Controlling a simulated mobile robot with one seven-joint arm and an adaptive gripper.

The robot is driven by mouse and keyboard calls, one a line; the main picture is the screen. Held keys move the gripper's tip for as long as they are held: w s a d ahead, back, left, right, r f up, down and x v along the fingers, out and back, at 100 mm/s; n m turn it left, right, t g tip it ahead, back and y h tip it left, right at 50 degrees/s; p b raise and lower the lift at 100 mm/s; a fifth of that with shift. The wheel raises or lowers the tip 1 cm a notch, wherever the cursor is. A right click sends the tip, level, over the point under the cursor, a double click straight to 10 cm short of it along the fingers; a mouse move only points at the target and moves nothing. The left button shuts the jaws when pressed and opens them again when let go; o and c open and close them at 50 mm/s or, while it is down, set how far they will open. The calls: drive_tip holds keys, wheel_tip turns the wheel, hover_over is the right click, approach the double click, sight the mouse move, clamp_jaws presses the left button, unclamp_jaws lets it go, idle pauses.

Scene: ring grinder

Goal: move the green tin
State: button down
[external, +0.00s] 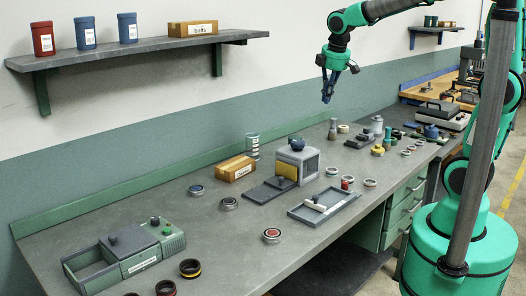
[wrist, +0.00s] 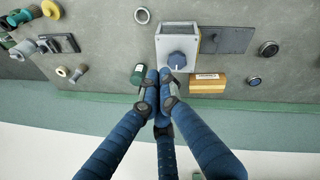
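A dark green tin (wrist: 137,74) with a pale label shows in the wrist view, just left of my fingertips as seen from above. It is beside a grey machine with a blue knob (wrist: 178,60). My gripper (external: 327,100) hangs above the back of the bench, pointing down, well clear of the surface. Its blue fingers (wrist: 160,78) come together at the tips with nothing seen between them.
A grey tray (external: 324,205) is at the front. A shelf (external: 140,50) with tins juts from the wall. Bottles and rings crowd the bench's far end.

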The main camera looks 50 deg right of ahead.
drive_tip(key=w+d+f+n+g+h+p, duration=0.2)
drive_tip(key=w+f+n, duration=0.8)
drive_tip(key=w+f, duration=1.1)
drive_tip(key=w+p, duration=0.2)
drive_tip(key=w, duration=0.2)
drive_tip(key=shift+w+f+g, duration=0.2)
drive_tip(key=shift+f+g, duration=0.15)
drive_tip(key=shift+g, duration=0.05)
drive_tip(key=shift+f, duration=0.1)
drive_tip(key=b+x, duration=0.1)
drive_tip(key=x, duration=0.9)
drive_tip(key=shift+f+b, duration=0.15)
drive_tip(key=shift+b, duration=0.2)
drive_tip(key=shift+d, duration=1.25)
drive_tip(key=shift+d+r+b, duration=0.25)
drive_tip(key=shift+d+b, duration=0.05)
drive_tip(key=shift+d, duration=0.45)
